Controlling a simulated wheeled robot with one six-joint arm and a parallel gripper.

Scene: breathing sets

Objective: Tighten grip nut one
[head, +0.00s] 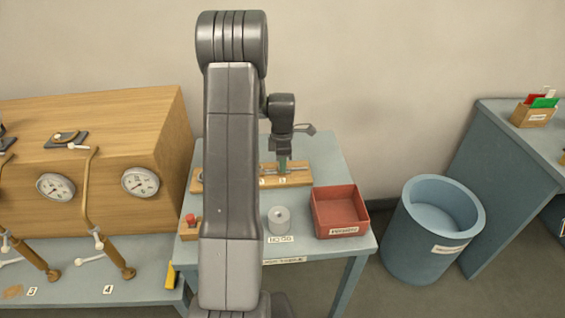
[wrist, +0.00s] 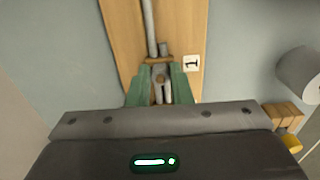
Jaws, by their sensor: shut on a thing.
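My gripper (head: 283,163) points down over the wooden board on the small table. In the wrist view its two green fingers (wrist: 160,80) are closed on either side of a small grey metal part, grip nut one (wrist: 160,72). A white tag reading 1 (wrist: 191,63) is on the board just right of the nut. A grey rod (wrist: 149,25) runs along the board away from the nut. In the head view my fingers and arm hide most of the nut and part of the board (head: 300,180).
A red open box (head: 341,211) and a grey cylinder (head: 279,220) stand on the table in front of the board. A red-knobbed wooden block (head: 191,229) is at the left. A wooden cabinet with gauges (head: 90,150) stands left; a blue bin (head: 436,232) stands right.

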